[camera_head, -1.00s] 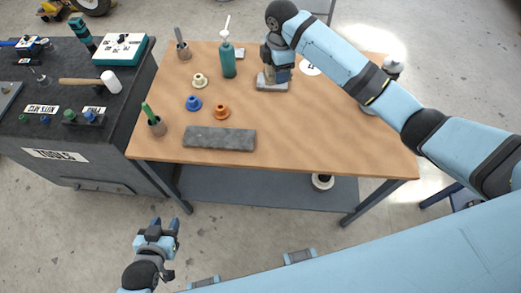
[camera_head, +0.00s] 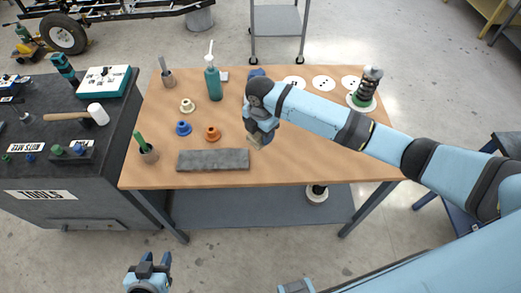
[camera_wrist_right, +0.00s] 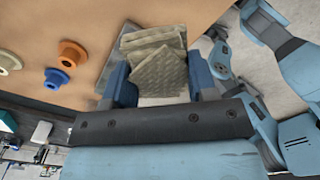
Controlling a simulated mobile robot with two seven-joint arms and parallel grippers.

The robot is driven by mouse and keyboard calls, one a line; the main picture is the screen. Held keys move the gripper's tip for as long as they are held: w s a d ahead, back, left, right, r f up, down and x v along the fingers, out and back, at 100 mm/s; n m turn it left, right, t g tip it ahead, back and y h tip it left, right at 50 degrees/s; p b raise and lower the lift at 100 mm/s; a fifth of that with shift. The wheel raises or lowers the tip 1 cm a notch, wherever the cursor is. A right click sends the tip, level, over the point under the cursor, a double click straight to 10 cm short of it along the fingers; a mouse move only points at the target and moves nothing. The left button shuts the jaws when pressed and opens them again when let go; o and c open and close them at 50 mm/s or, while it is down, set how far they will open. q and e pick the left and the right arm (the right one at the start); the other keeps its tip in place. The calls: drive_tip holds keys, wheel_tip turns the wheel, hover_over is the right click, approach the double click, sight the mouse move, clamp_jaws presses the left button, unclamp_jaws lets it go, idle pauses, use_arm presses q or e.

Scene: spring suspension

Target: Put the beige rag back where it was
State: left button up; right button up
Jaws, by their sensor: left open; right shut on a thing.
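The beige rag (camera_wrist_right: 158,68) is folded and held between the fingers of my right gripper (camera_wrist_right: 162,88) in the right wrist view. In the head view only a small beige piece of the rag (camera_head: 256,142) shows below my right gripper (camera_head: 260,136). It is near the right end of a flat dark grey slab (camera_head: 213,159) on the table. I cannot tell whether the rag touches the table. My left gripper (camera_head: 149,262) is open and empty in front of the table, low in the head view.
The wooden table (camera_head: 300,160) carries a green bottle (camera_head: 213,82), cream (camera_head: 187,105), blue (camera_head: 183,128) and orange (camera_head: 212,133) flanged parts, and a spring assembly (camera_head: 366,88) at the back right. A dark tool cart (camera_head: 45,165) stands left. The table's front right is clear.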

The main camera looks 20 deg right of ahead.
wheel_tip(320, 180, down, 6)
drive_tip(key=shift+r, duration=0.15)
drive_tip(key=shift+f, duration=1.95)
drive_tip(key=shift+f, duration=0.1)
drive_tip(key=shift+f, duration=0.25)
drive_tip(key=o, duration=1)
drive_tip(key=shift+c, duration=0.2)
drive_tip(key=shift+r, duration=0.1)
